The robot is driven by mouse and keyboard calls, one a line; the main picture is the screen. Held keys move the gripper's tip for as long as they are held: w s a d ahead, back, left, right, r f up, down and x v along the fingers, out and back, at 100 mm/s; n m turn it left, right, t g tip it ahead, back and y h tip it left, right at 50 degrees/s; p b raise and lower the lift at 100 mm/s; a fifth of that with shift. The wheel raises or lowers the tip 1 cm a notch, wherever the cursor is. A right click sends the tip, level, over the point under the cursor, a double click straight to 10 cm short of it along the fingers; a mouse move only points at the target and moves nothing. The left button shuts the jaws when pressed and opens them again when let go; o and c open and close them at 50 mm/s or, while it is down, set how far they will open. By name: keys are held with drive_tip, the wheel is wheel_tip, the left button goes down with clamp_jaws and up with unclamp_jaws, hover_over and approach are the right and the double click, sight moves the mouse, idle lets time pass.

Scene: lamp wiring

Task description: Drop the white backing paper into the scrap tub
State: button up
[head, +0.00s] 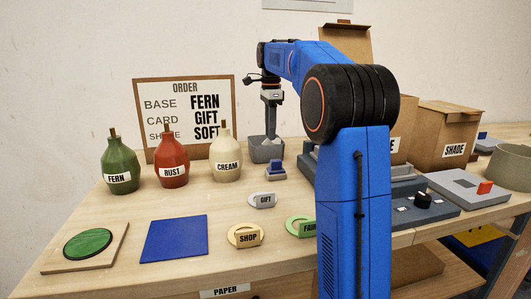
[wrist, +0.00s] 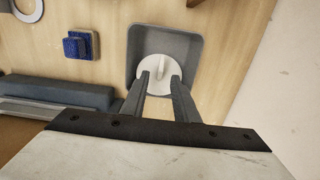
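The white backing paper (wrist: 153,68) is a round disc with a raised tab. In the wrist view it shows against the grey inside of the scrap tub (wrist: 192,30), just beyond my fingertips. My gripper (wrist: 160,82) points down into the tub, with a visible gap between its fingers; it appears open, with the disc apart from them. In the head view my gripper (head: 270,123) is above the grey tub (head: 267,155), and some white shows at the tub's mouth. Whether the disc lies flat on the tub's floor is hard to tell.
A cream bottle (head: 228,158) stands left of the tub, with the order board (head: 185,85) behind. A small blue block (head: 276,171) and the GIFT disc (head: 263,200) are in front. A grey fixture (head: 308,160) is close on the right.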

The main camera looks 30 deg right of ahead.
wheel_tip(320, 180, up, 12)
idle(0.8)
idle(0.4)
